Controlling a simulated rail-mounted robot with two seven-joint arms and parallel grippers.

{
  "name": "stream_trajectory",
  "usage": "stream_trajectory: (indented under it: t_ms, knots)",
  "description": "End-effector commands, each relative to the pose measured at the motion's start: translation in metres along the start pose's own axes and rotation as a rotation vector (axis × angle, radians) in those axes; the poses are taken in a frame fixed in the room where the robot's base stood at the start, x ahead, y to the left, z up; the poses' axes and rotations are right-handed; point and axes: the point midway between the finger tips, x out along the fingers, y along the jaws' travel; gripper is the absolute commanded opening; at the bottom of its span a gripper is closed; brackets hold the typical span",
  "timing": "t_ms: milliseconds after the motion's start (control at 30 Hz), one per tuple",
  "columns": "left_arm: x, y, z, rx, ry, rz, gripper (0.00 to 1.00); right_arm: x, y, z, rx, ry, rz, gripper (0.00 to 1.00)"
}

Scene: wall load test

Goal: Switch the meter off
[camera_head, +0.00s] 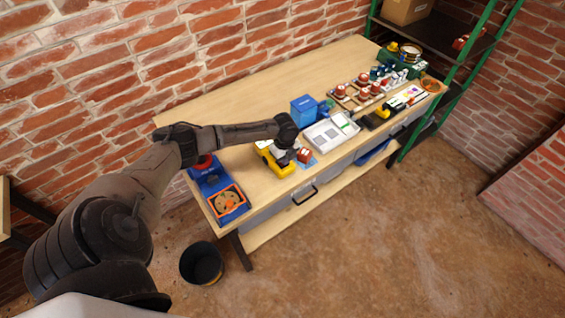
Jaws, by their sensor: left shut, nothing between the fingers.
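A yellow device (272,163), which looks like the meter, lies near the front edge of the workbench, left of its middle. My left arm reaches in from the left over the bench. My left gripper (292,156) points down at the right part of the yellow device; it is shut and empty. The hand and wrist hide part of the device, including any switch or dial. I cannot tell whether the fingertips touch it. My right gripper is not in view.
A blue box (304,110) stands behind. Several small items crowd the bench's right end. A blue-and-orange item (227,201) lies at the left end. The bench's back left is clear.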

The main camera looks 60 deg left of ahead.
Motion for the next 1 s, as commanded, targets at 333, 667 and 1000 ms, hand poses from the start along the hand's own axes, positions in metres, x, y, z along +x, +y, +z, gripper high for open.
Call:
stream_trajectory:
  t_ms: [333, 667, 1000]
  knots:
    - [0.006, 0.000, 0.000, 0.000, 0.000, 0.001, 0.00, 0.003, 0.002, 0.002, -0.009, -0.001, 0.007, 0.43]
    - [0.009, 0.000, 0.000, 0.000, -0.001, 0.001, 0.00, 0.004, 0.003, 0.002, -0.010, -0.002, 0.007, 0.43]
    - [-0.008, 0.000, 0.000, 0.000, 0.000, 0.001, 0.00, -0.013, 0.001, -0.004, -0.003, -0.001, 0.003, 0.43]
